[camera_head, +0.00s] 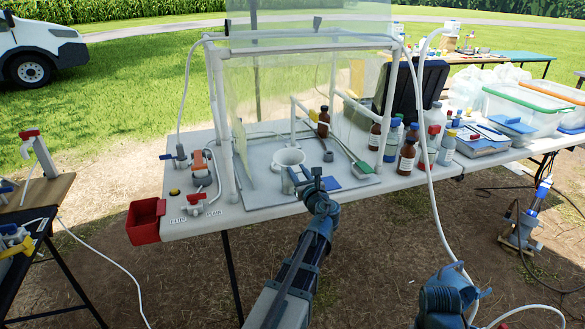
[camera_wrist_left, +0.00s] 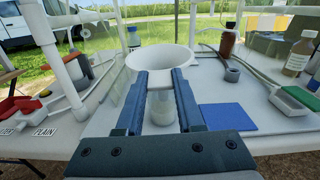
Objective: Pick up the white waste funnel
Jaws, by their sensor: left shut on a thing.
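The white waste funnel (camera_head: 289,157) is at the front of the white bench, inside the clear-walled frame. It is upright, with its wide mouth facing up. My left gripper (camera_head: 304,179) reaches it from the front. In the left wrist view, the funnel (camera_wrist_left: 161,62) is between the two blue fingers, and the gripper is shut on it, around the part below the bowl. The lower part (camera_wrist_left: 163,112) shows between the fingers. I cannot tell whether its base touches the bench. My right arm's end (camera_head: 447,297) is low at the right; its jaws are not clear.
White frame posts (camera_head: 223,125) stand left of the funnel. A blue pad (camera_wrist_left: 228,117) and a grey ring (camera_wrist_left: 232,74) lie to its right. Brown bottles (camera_head: 406,157) stand farther right. A red bin (camera_head: 147,221) hangs at the bench's left corner. A white hose crosses the front right.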

